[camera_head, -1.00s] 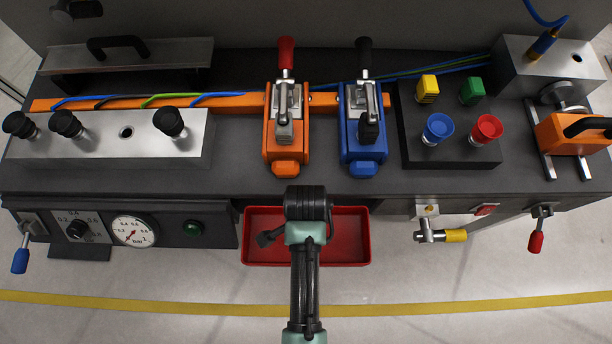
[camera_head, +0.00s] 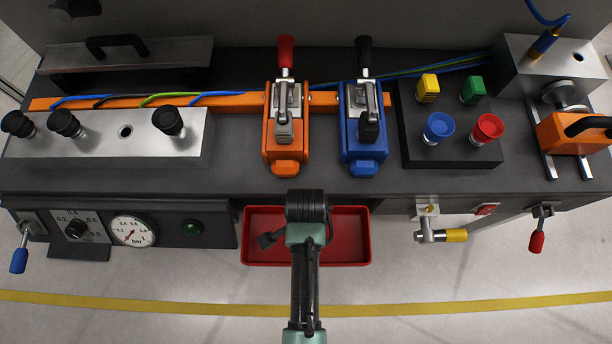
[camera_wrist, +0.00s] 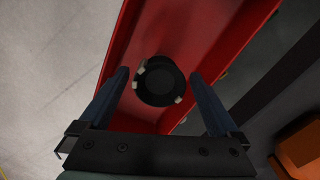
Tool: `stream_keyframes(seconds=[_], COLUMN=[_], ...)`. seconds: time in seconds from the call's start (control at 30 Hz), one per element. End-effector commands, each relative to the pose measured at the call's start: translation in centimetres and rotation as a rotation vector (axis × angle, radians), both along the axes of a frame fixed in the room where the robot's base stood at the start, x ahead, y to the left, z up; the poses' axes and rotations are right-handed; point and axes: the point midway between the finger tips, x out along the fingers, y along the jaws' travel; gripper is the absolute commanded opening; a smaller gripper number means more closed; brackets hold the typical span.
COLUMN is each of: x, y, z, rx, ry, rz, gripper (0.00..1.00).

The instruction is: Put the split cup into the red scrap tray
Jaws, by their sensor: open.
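In the wrist view a black round cup (camera_wrist: 160,84) with a few pale marks on its rim shows between and beyond my fingertips, over the red tray's floor. I cannot tell whether it rests on that floor, and no split is clear. My gripper (camera_wrist: 159,75) is open, with a finger on each side of the cup and gaps between. The red scrap tray (camera_head: 345,250) hangs at the bench's front edge; its red wall also shows in the wrist view (camera_wrist: 234,50). In the head view my arm hides the gripper, the cup and the tray's middle.
A metal block (camera_head: 100,150) at left carries several black round-topped parts and one bare hole (camera_head: 125,131). Orange (camera_head: 286,150) and blue (camera_head: 363,150) clamps stand behind the tray. A gauge (camera_head: 133,230) and a yellow-tipped valve (camera_head: 440,235) flank it. The floor in front is clear.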

Motion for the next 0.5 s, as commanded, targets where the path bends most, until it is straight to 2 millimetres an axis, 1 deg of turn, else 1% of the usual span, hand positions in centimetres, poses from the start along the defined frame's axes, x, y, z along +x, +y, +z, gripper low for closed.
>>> stream_keyframes(seconds=[0.17,0.5], x=[0.1,0.2], y=[0.0,0.0], z=[1.5,8.7], rx=[0.000,0.000], ry=[-0.002,-0.005], rz=[0.000,0.000], gripper=[0.98,0.98])
